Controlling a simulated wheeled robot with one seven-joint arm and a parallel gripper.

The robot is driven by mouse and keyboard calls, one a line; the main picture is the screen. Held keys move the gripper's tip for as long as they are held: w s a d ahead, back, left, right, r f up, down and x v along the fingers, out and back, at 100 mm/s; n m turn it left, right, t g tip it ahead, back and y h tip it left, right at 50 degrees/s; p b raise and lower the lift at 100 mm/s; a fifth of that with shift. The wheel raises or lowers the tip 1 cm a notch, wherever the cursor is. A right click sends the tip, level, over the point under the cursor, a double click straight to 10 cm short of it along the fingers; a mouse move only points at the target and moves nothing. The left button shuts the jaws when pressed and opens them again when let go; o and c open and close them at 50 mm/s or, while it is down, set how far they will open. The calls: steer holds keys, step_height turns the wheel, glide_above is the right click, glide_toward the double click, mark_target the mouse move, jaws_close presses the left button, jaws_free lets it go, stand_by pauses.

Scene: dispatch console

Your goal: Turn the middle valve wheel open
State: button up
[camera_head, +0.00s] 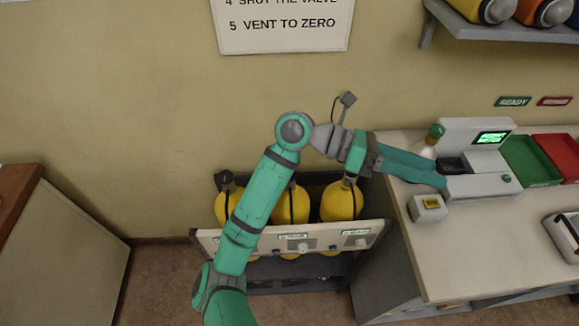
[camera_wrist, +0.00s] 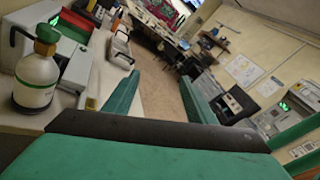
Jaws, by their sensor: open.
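Three yellow cylinders stand in a rack (camera_head: 268,250) below my arm; the middle cylinder (camera_head: 291,206) is partly covered by my arm. The rack's pale front panel carries small whitish knobs under green-lettered labels. The middle valve wheel (camera_head: 302,247) appears to be the one near the panel's centre; its turn position is too small to read. My arm hides the panel's left part. My gripper (camera_head: 436,170) is open and empty, above the counter right of the rack, apart from the wheels. In the wrist view my gripper (camera_wrist: 160,90) points across the room; no wheel shows there.
The counter (camera_head: 470,235) holds a console, a green tray (camera_head: 531,160), a red tray (camera_head: 557,155) and a small yellow-buttoned box (camera_head: 428,208). A white green-capped bottle (camera_wrist: 37,82) stands close to my gripper. A wooden cabinet (camera_head: 55,245) is left; floor between is clear.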

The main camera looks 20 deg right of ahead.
steer(key=w+a+f+t+y, duration=0.2)
steer(key=w+f+t+y, duration=0.2)
steer(key=w+f, duration=0.15)
steer(key=w+a+f+t+y, duration=0.2)
steer(key=w+a+t+y, duration=0.6)
steer(key=w+a, duration=0.85)
steer(key=shift+n+g+y, duration=0.4)
steer(key=shift+g+y, duration=0.2)
steer(key=shift+y, duration=0.1)
steer(key=f, duration=1)
steer(key=shift+s+a+f, duration=0.2)
steer(key=shift+s, duration=0.15)
steer(key=c, duration=1)
